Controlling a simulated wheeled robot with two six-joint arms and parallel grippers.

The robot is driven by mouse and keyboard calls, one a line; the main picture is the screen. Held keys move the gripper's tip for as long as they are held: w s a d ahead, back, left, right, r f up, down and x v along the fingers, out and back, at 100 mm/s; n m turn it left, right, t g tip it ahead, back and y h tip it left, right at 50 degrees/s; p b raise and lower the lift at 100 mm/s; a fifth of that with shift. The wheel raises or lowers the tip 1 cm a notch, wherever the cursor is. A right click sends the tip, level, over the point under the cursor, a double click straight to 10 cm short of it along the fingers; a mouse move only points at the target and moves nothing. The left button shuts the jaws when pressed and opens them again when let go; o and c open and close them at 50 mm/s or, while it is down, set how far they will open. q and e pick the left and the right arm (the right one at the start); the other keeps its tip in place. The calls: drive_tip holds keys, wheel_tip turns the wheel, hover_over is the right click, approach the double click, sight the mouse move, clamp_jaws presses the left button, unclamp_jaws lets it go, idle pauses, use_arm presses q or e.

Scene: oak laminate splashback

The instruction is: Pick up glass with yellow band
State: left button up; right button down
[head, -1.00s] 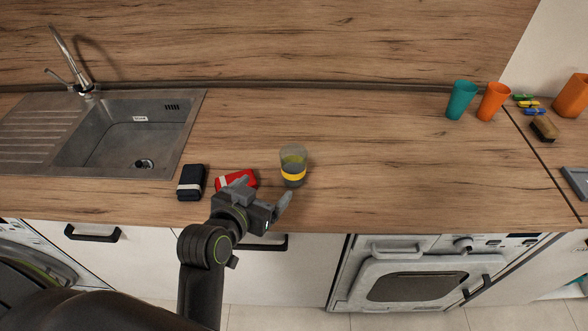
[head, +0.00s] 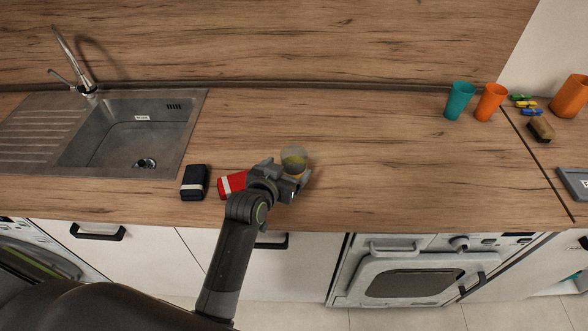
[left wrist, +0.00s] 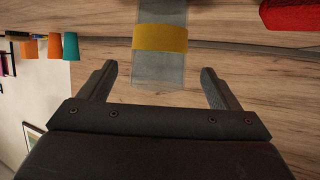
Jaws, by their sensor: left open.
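The glass with the yellow band (head: 294,158) stands on the wooden worktop near its front edge. In the head view its lower part and most of the band are hidden by my left gripper (head: 294,180). In the left wrist view the clear glass (left wrist: 159,68) with its yellow band lies in line with the gap between the open fingers of the left gripper (left wrist: 158,85). The fingers are on either side of the gap and not closed on the glass. My right gripper is not in view.
A red-and-white item (head: 232,184) lies just left of the gripper, beside a dark item with a white stripe (head: 194,183). The sink (head: 120,135) is at left. A teal cup (head: 459,100) and an orange cup (head: 491,102) stand at back right. The worktop between is clear.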

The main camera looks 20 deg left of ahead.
sight(298, 157)
use_arm(q)
drive_tip(key=shift+w+d+p, duration=0.15)
drive_tip(key=shift+w+p, duration=0.25)
drive_tip(key=shift+w, duration=0.2)
drive_tip(key=shift+p+x, duration=0.5)
drive_tip(key=shift+x, duration=1.45)
drive_tip(key=shift+s+f, duration=0.1)
drive_tip(key=c, duration=1.2)
